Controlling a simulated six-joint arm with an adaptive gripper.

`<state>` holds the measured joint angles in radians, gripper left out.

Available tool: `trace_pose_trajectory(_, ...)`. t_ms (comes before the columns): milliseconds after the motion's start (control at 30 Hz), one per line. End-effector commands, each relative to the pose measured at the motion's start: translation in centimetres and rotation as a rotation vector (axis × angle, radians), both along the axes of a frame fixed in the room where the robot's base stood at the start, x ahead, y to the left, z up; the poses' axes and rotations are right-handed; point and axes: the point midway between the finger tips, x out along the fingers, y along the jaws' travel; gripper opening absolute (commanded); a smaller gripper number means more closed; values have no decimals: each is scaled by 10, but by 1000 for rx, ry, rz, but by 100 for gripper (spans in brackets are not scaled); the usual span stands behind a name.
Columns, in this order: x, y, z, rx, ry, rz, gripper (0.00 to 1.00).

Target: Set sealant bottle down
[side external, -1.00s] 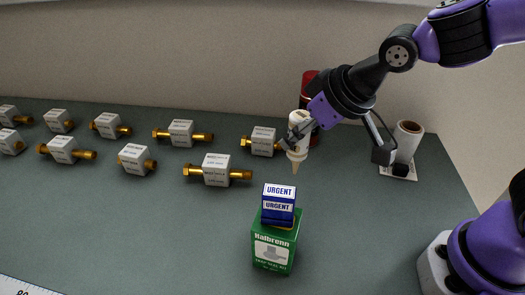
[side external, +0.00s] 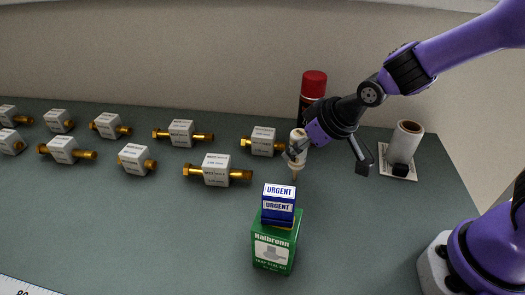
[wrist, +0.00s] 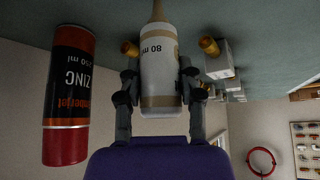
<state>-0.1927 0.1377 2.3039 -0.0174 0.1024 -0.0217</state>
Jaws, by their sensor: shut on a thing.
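The sealant bottle (side external: 297,144) is white with a tan nozzle that points down in the side view. In the wrist view the bottle (wrist: 159,65) shows an "80 ml" label and sits between the two fingers. My gripper (side external: 293,151) is shut on it. The nozzle tip is close to the bench top (side external: 150,220), behind the stacked boxes; I cannot tell whether it touches.
A green box (side external: 275,243) with a blue URGENT box (side external: 278,204) on top stands in front of the bottle. A red-capped zinc can (side external: 313,88) stands behind. Several tagged brass fittings (side external: 216,170) lie to the left. A white roll (side external: 404,143) stands at right.

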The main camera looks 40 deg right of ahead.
Motion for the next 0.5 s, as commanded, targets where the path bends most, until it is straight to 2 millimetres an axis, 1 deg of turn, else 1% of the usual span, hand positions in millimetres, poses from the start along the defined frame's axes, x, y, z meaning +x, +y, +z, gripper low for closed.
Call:
trace_pose_trajectory(33,0,0,-1,0,1,0,46)
trace_pose_trajectory(67,0,0,-1,0,0,0,61)
trace_pose_trajectory(100,0,0,-1,0,0,0,71)
trace_pose_trajectory(500,0,0,2,0,-1,0,71)
